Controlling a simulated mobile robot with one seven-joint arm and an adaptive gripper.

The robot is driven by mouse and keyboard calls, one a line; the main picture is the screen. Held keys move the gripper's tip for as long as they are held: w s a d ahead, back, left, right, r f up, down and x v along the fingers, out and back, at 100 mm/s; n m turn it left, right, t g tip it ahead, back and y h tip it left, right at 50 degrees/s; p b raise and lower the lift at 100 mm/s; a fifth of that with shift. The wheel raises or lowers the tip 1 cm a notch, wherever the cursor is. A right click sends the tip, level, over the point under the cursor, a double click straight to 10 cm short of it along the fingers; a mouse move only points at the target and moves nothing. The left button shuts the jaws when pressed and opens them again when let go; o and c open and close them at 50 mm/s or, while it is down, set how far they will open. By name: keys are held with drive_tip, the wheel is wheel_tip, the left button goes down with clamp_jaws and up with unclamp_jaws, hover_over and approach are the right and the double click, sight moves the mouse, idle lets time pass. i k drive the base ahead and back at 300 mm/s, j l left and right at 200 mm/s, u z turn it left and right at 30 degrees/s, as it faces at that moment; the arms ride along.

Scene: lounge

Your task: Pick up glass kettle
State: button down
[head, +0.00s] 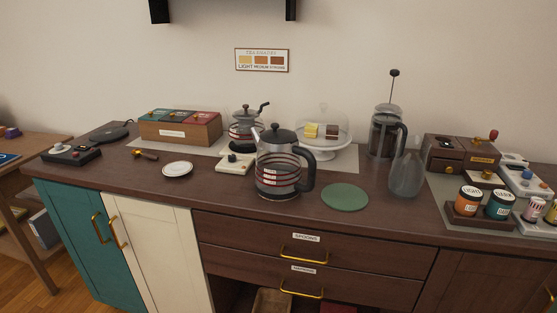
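A glass kettle (278,178) with red bands, a black lid and a black handle stands upright on the dark wooden counter (225,205), near the front edge and around the middle. Its handle points right and its spout points up and left. A smaller glass pot (245,127) with similar red bands and a crank-like top stands behind it to the left, partly hidden by the kettle. My gripper is not in view, so its state is not shown.
A green round mat (345,197) lies bare right of the kettle. A clear glass vessel (406,176) and a French press (385,136) stand further right. A domed cake stand (323,152) is behind. A small white device (235,164) and a saucer (178,169) lie left.

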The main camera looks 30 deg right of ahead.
sight(278, 167)
drive_tip(key=i+j, duration=0.1)
drive_tip(key=j, duration=0.25)
drive_tip(key=i+j, duration=0.1)
drive_tip(key=j, duration=0.25)
drive_tip(key=i+j, duration=0.1)
drive_tip(key=j, duration=0.3)
drive_tip(key=j+z, duration=0.1)
drive_tip(key=z, duration=0.7)
drive_tip(key=j+z, duration=0.15)
drive_tip(key=z, duration=0.2)
drive_tip(key=j+z, duration=0.1)
drive_tip(key=z, duration=0.3)
